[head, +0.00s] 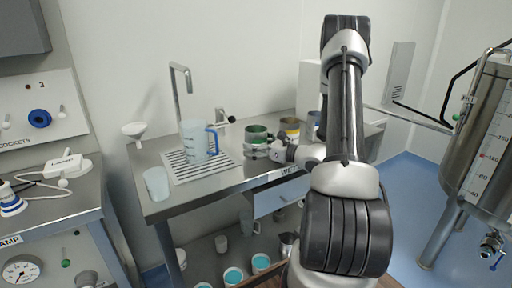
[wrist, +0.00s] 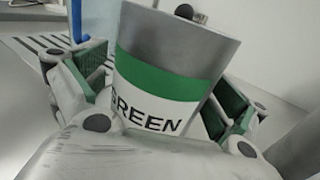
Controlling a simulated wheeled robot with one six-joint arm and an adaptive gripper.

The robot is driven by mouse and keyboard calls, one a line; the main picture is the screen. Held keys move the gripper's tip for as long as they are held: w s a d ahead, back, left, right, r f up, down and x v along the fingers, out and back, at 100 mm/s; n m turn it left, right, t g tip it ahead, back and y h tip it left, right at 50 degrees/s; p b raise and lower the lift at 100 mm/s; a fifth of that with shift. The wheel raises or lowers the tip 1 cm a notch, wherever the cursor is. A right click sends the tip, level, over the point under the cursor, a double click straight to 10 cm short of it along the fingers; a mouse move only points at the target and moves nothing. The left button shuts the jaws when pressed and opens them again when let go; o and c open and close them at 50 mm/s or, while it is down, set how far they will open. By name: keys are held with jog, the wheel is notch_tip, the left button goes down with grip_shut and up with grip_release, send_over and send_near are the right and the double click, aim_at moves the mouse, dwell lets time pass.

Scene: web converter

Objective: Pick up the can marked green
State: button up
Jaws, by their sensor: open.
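The can marked green (head: 256,134) stands on the steel bench at the back, near the drying rack. In the wrist view the can (wrist: 172,62) is silver with a green band and a white label reading "GREEN". My gripper (wrist: 160,92) is open, with one finger on each side of the can. A gap seems to show at the left finger; contact at the right finger cannot be told. In the head view my gripper (head: 268,150) reaches in from the right at the can, low against it, and hides part of its lower side.
A yellow-banded can (head: 290,127) and a grey can (head: 313,124) stand right of the green one. A blue-handled jug (head: 194,142) stands on the ribbed drainer (head: 190,169), with a tall tap (head: 176,90) behind. A beaker (head: 157,184) is at the bench's left.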

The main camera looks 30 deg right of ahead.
jog(key=c, duration=1.4)
jog(key=shift+c, duration=0.2)
jog(key=shift+r, duration=0.15)
